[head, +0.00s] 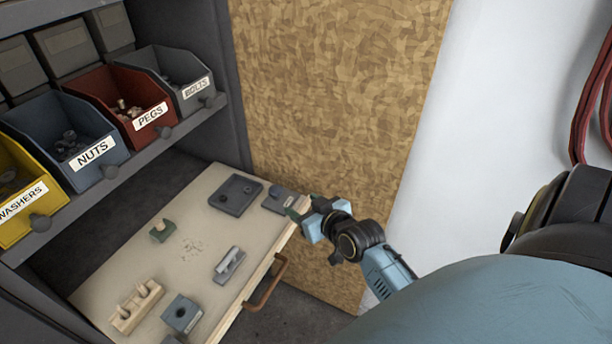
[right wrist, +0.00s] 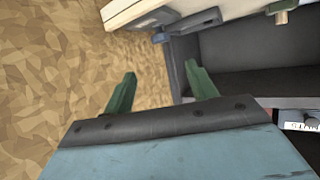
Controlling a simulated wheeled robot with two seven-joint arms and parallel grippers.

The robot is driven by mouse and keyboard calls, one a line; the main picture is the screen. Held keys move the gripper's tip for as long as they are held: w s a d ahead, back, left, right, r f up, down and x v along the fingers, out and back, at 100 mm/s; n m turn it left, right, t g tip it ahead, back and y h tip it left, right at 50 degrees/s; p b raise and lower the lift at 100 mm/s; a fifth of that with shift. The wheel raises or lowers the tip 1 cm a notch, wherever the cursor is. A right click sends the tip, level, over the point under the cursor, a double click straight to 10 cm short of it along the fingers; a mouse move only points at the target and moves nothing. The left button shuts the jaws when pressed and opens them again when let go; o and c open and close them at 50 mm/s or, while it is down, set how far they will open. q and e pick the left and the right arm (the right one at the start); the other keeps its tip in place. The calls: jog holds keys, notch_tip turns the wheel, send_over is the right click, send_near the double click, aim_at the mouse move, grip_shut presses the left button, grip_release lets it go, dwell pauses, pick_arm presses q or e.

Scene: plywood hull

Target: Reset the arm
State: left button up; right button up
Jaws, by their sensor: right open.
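My right gripper (head: 300,212) is at the right edge of a pulled-out drawer, close to a small grey block at its corner. In the right wrist view its two green fingers (right wrist: 162,92) are spread apart with nothing between them. The right arm comes in from the lower right of the head view. Whether the fingers touch the drawer edge I cannot tell. My left gripper is in neither view.
The drawer (head: 200,215) holds a grey plate (head: 236,195), a green block (head: 162,231), a grey handled piece (head: 229,264), a wooden block (head: 137,306) and a blue-grey block (head: 181,315). Labelled bins, including red PEGS (head: 120,105), stand above. A chipboard panel (head: 335,110) is behind.

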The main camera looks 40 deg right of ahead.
jog(key=shift+s, duration=0.1)
dwell(0.5)
jog(key=s+a+n+g, duration=0.1)
jog(key=s+a+g, duration=0.25)
jog(key=s, duration=0.35)
jog(key=s+a+n+g+y, duration=0.1)
jog(key=s+a+g, duration=0.2)
jog(key=s+a, duration=0.3)
jog(key=s+a+n+g, duration=0.1)
jog(key=s+a+g, duration=0.2)
jog(key=s, duration=0.5)
notch_tip(320, 180, down, 26)
jog(key=s+r+g, duration=0.1)
jog(key=s+g, duration=0.1)
jog(key=s+d+f, duration=0.4)
jog(key=s+f, duration=1.1)
jog(key=s, duration=0.1)
jog(key=shift+f+g, duration=0.2)
jog(key=shift+g, duration=0.25)
jog(key=shift+s, duration=0.1)
